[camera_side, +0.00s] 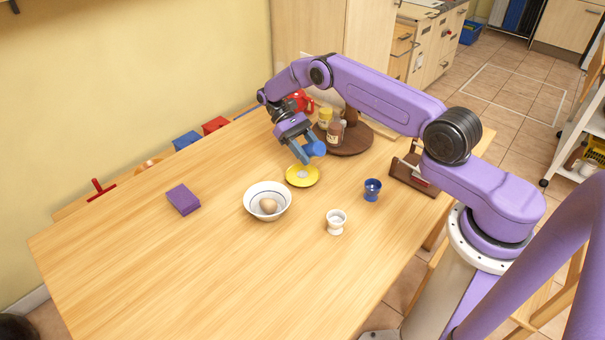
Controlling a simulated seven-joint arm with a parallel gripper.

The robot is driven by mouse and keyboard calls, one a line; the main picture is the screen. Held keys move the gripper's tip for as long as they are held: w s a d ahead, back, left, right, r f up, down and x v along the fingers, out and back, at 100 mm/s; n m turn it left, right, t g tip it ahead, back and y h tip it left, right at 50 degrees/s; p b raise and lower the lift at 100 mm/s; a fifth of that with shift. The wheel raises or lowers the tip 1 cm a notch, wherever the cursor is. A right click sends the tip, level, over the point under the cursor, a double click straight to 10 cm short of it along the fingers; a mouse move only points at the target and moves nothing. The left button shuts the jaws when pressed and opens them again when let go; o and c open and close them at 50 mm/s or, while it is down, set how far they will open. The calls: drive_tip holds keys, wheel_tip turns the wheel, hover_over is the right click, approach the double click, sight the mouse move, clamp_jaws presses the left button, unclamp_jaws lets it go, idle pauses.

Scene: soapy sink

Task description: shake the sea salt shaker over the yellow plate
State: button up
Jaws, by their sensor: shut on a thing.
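The yellow plate (311,182) lies on the wooden table, with a small pale patch at its middle. My gripper (305,154) points down above the plate and is shut on a small blue thing, which appears to be the sea salt shaker (317,148). The shaker is held tilted on its side, above the far part of the plate and apart from it. The fingers hide part of the shaker, and no label or holes can be made out.
A white bowl (251,205) holding an egg stands in front of the plate. A white egg cup (336,222), a blue egg cup (372,190) and a wooden holder (411,178) stand rightward. A round brown tray (357,140) with jars is behind. A purple block (183,199) lies left. The front table is clear.

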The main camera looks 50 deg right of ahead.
drive_tip(key=shift+r, duration=0.7)
drive_tip(key=shift+f, duration=1.75)
drive_tip(key=shift+r, duration=0.1)
drive_tip(key=shift+r, duration=1.65)
